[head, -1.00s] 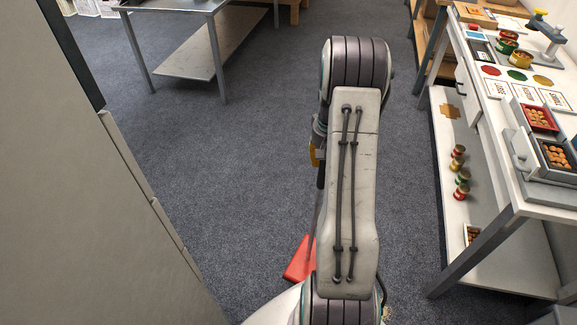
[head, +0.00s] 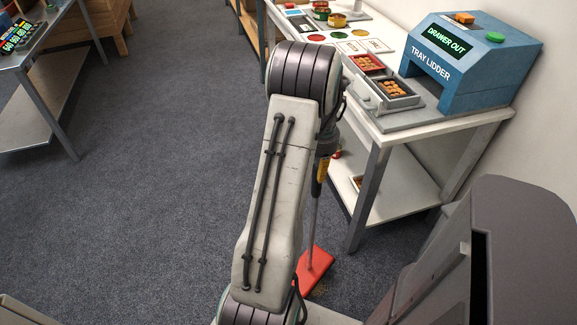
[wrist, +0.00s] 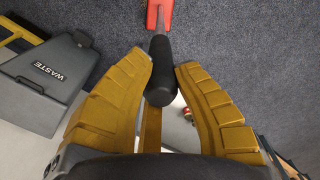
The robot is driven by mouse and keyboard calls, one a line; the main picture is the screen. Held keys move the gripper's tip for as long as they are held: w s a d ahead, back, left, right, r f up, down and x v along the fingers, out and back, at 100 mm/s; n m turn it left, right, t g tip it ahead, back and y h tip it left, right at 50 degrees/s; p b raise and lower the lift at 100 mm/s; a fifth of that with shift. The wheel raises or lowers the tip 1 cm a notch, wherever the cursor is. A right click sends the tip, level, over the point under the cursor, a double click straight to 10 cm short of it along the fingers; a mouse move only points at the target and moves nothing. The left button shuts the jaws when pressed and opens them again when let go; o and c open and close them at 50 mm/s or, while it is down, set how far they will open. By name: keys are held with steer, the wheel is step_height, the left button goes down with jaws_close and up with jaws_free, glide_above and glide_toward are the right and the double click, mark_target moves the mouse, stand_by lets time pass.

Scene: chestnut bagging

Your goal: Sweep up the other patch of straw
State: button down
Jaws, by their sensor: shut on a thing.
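My gripper (wrist: 163,66) is shut on the black handle of a sweeping tool (wrist: 160,85) with a red head, which points away over the carpet in the wrist view. In the head view my arm hides most of the gripper. The tool's red head (head: 315,272) is low at the carpet, just right of my arm. A few thin tan strands, likely straw (head: 320,292), show at its near edge. They are too small to tell how they lie, and my arm may hide more.
A dark grey bin (head: 525,235) stands close at right; the wrist view shows a lidded bin marked WASTE (wrist: 45,82). A white workbench (head: 395,122) with a blue tray lidder (head: 470,60) stands behind. Carpet (head: 150,200) is clear to the left.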

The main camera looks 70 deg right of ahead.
steer(key=s+a+m, duration=0.3)
steer(key=s+m, duration=0.5)
steer(key=m, duration=0.3)
steer(key=shift+f+b, duration=0.25)
steer(key=shift+b, duration=0.2)
steer(key=shift+a+f, duration=0.1)
steer(key=shift+f, duration=0.1)
steer(key=shift+f+b, duration=2.2)
steer(key=shift+f, duration=0.85)
steer(key=shift+r, duration=0.1)
steer(key=w+d+p, duration=0.2)
steer(key=w+d, duration=0.2)
steer(key=d, duration=0.1)
steer(key=shift+w+d+r, duration=0.15)
steer(key=shift+w+d, duration=0.1)
steer(key=shift+w, duration=0.1)
